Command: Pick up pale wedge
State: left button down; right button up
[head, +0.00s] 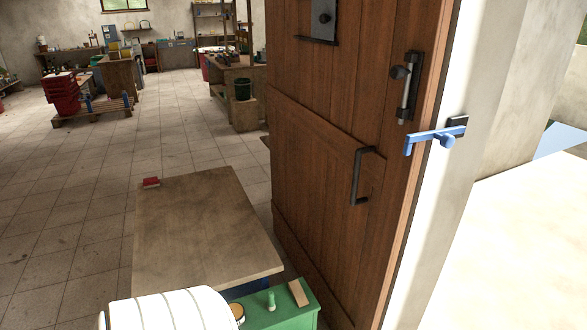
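A small pale wooden piece (299,293), which looks like the pale wedge, lies on top of a green box (286,317) at the bottom of the head view. It lies slanted near the box's back right corner. A small green upright peg (271,301) stands to its left on the same box. Neither of my grippers shows in the head view.
A wooden tabletop (205,225) with a small red block (151,182) lies behind the box. A white ribbed rounded thing (170,312) is left of it. A brown plank door (325,130) stands at right, with a blue latch bar (430,135) beside it. Tiled floor is open at left.

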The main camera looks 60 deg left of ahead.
aim_at(295, 287)
jog(key=u, duration=1.85)
